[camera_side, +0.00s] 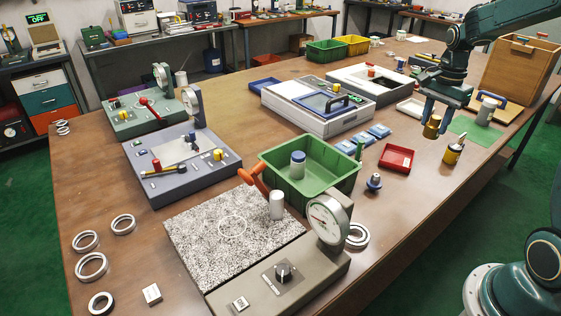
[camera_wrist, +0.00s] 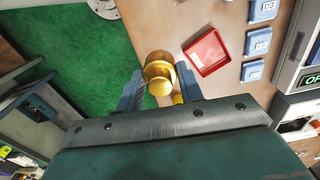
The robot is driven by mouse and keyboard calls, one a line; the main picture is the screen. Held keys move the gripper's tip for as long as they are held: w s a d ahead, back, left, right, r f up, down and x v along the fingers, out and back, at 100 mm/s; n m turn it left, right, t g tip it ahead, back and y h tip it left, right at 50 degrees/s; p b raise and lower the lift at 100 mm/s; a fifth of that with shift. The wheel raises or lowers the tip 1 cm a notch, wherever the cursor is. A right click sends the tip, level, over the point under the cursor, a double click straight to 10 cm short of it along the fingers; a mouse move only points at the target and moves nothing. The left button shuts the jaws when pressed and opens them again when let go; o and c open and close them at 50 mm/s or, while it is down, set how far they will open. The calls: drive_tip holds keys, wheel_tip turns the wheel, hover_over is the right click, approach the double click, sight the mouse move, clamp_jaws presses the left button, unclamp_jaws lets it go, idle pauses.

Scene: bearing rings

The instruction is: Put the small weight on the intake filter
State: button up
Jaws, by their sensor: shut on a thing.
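My gripper (camera_side: 437,112) is at the right side of the table, fingers pointing down, shut on a small brass weight (camera_side: 432,128). In the wrist view the round, knobbed weight (camera_wrist: 159,72) sits between the two blue-grey fingertips (camera_wrist: 160,84). The side view shows it held above the table's right part. No part is plainly labelled as the intake filter, so I cannot tell which it is. A grey unit at the front has a speckled plate (camera_side: 210,255) with a white circle, a dial gauge (camera_side: 328,218) and a knob.
A yellow and black item (camera_side: 453,151) stands close below my gripper. A red tray (camera_side: 396,158), blue tiles (camera_side: 378,131) and a green bin (camera_side: 310,187) lie to the left. Several rings (camera_side: 92,267) lie front left.

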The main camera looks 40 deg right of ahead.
drive_tip(key=w+d+r, duration=0.2)
drive_tip(key=d, duration=0.4)
drive_tip(key=w+d+r, duration=0.1)
drive_tip(key=d+r, duration=0.1)
drive_tip(key=d, duration=0.5)
wheel_tip(320, 180, up, 2)
drive_tip(key=r, duration=0.1)
hover_over(456, 146)
drive_tip(key=shift+f+n, duration=0.25)
drive_tip(key=shift+n, duration=0.05)
wheel_tip(456, 146, down, 20)
idle(0.9)
drive_tip(key=shift+f, duration=0.1)
drive_tip(key=o, duration=1.3)
drive_tip(key=shift+f, duration=0.1)
